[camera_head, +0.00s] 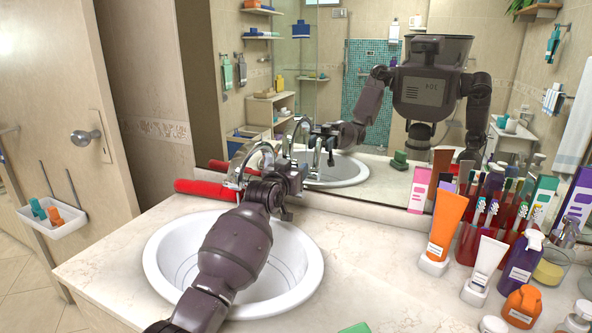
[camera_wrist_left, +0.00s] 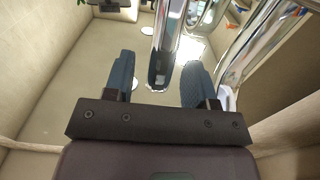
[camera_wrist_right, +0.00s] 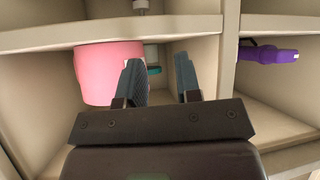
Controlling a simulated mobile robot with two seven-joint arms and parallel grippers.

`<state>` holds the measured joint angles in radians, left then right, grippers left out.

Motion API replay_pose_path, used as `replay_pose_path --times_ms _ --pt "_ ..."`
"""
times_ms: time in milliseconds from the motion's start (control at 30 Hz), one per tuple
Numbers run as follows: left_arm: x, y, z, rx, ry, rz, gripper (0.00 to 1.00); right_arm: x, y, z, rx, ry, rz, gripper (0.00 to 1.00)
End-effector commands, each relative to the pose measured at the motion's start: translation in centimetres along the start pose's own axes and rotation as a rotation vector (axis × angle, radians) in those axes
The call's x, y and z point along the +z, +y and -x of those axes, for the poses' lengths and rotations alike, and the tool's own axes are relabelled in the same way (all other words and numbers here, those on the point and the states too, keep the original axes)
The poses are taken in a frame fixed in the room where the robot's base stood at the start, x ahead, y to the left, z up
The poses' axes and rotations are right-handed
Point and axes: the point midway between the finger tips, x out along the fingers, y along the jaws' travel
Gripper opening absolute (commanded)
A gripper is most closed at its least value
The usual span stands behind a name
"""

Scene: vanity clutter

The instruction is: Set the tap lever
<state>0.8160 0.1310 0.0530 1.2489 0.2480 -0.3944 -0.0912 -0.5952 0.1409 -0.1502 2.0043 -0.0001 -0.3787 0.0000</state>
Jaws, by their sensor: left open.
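The chrome tap (camera_head: 245,163) arches at the back of the white oval sink (camera_head: 155,255). My left gripper (camera_head: 284,193) is beside the tap, above the back of the sink, and hides part of the tap's base. In the left wrist view its two fingers (camera_wrist_left: 158,82) are apart. A chrome bar (camera_wrist_left: 165,45), which looks like a tap part, comes down between them, close to the right finger; I cannot tell whether they touch. More chrome piping shows at the right there. My right gripper (camera_wrist_right: 158,82) is open and empty, facing a shelf.
A red roll-like item (camera_head: 205,190) lies behind the sink at left. The mirror (camera_head: 330,110) behind reflects me and the tap. Tubes, toothbrushes and bottles crowd the counter's right, including an orange tube (camera_head: 446,226). The counter between is mostly clear. The shelf holds a pink item (camera_wrist_right: 105,72) and a purple one (camera_wrist_right: 268,54).

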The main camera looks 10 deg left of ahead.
Motion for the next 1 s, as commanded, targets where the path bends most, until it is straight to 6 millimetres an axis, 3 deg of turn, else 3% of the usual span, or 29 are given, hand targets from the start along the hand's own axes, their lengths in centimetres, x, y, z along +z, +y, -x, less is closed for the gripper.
replay_pose_path --times_ms 200,533,867,1000 --pt "0.1 0.0 -1.4 0.000 -0.001 0.000 0.51 -0.5 -0.1 -0.5 -0.003 0.012 0.003 0.31" --pt "0.0 0.0 -1.6 0.000 0.000 0.000 0.51 -0.1 0.1 -0.3 -0.002 0.005 0.007 0.31" --pt "0.0 0.0 -1.6 0.000 0.000 0.000 0.02 -0.1 0.1 -0.2 -0.002 0.005 0.007 0.31" --pt "0.0 0.0 -1.6 0.000 -0.001 0.000 0.00 -0.1 0.1 -0.2 -0.002 0.005 0.007 0.31"
